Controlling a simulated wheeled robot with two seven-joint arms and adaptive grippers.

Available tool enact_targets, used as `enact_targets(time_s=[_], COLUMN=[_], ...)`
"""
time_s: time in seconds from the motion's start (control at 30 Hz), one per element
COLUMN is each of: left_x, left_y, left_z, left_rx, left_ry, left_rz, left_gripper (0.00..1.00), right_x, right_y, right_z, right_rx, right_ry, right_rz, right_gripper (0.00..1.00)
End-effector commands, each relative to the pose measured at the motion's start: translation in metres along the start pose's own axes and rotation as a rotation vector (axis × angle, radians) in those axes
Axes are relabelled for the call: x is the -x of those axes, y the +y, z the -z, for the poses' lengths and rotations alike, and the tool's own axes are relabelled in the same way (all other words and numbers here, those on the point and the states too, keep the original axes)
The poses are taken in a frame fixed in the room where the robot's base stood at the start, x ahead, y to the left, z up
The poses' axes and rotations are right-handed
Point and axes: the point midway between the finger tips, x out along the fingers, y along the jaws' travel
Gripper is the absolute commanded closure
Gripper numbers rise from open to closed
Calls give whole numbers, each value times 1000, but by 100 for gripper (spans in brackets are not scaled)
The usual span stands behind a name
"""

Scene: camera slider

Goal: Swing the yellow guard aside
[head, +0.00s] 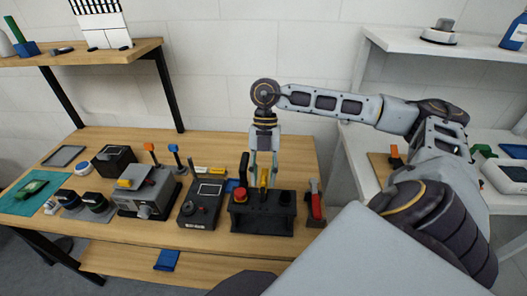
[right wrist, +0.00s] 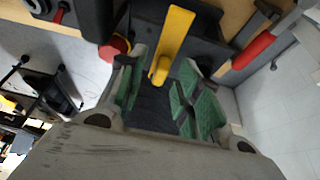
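The yellow guard (head: 264,178) is a narrow yellow bar on top of a dark control box (head: 262,220) near the table's front edge. In the right wrist view the yellow guard (right wrist: 176,35) runs from the top of the picture down to a rounded end near my fingertips. My right gripper (head: 264,160) points down just over the box. In the right wrist view my right gripper (right wrist: 163,68) is open, its green-padded fingers on either side of the guard's lower end, with gaps visible. Whether either finger touches it I cannot tell. My left gripper is out of view.
A red button (head: 239,194) and a black upright handle (head: 243,168) stand left of the guard on the box. A dark device with a screen (head: 202,205) stands close on the left.

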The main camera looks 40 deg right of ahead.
Motion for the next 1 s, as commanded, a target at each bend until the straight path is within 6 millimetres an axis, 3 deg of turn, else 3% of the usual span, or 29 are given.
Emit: enact_targets(time_s=[0.27,1.0], left_x=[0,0], left_y=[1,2], left_z=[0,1], left_rx=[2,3], left_ry=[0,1], left_rz=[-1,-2], left_gripper=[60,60], right_x=[14,106], right_y=[1,1], right_z=[0,0], right_rx=[0,1], right_ry=[-1,-1], right_rz=[-2,-4], right_gripper=[66,66])
